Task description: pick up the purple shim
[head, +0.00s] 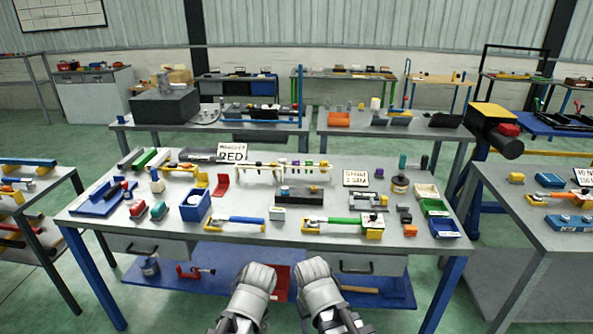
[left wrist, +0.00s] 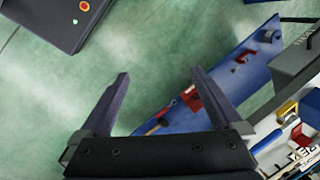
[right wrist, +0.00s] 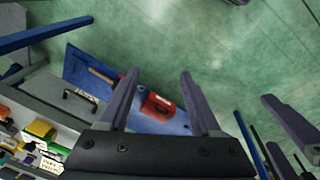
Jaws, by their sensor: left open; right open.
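My left gripper (left wrist: 160,75) is open and empty in the left wrist view. My right gripper (right wrist: 160,74) is open and empty in the right wrist view. In the head view both arms end low in front of the bench's near edge, well apart from the rack, and the fingers do not show clearly there.
The workbench (head: 150,222) is crowded. A blue bin (head: 196,206), a blue-handled tool (head: 235,221), a green-handled tool (head: 340,221) and a dark block (head: 298,195) stand before the rack. A blue lower shelf (head: 225,266) lies beneath.

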